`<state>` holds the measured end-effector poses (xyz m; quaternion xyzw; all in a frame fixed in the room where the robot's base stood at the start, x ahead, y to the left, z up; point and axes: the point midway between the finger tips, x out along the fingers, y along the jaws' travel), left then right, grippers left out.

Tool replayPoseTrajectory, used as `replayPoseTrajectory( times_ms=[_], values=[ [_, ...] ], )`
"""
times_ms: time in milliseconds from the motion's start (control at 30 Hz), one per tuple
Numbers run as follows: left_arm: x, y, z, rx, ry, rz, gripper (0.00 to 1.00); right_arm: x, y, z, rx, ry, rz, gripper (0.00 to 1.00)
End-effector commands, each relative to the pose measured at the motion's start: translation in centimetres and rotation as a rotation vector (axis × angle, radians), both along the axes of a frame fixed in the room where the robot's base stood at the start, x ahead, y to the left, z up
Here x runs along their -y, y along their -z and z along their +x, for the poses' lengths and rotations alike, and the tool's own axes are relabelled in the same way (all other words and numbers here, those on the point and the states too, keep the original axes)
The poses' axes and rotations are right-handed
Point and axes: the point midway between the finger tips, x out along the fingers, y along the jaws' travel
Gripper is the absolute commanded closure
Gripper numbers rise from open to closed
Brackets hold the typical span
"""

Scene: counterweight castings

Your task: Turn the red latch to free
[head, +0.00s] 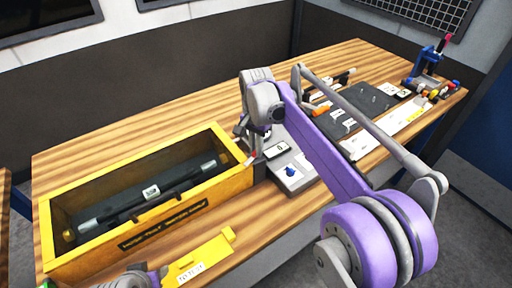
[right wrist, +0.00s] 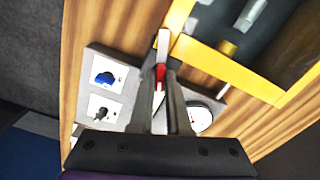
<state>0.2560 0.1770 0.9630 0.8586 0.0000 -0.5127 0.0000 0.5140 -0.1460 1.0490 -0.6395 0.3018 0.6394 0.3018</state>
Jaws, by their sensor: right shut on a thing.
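The red latch (right wrist: 161,76) shows in the right wrist view as a small red piece between my fingertips, with a pale bar above it. My right gripper (right wrist: 164,88) is shut on it, and the fingers hide most of it. In the head view my right gripper (head: 251,150) reaches down at the right end of the yellow crate (head: 215,188), beside a grey panel (head: 290,178). Part of my left arm shows at the bottom left edge of the head view; its fingers cannot be made out.
The crate holds a dark bar with grey ends (head: 150,192). The panel carries a blue knob (right wrist: 103,78) and a black knob (right wrist: 100,112). A yellow plate (head: 205,262) lies in front of the crate. A dark mat (head: 370,100) and small parts lie at the back right.

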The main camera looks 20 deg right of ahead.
Motion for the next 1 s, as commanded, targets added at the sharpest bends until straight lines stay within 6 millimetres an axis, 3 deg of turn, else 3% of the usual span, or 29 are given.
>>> replayPoseTrajectory(
  times_ms=[1000],
  values=[
    [0.00,-0.65,0.28,0.005,0.000,0.000,0.50,-0.02,-0.03,-0.01,-0.001,-0.947,0.001,1.00]
  ],
)
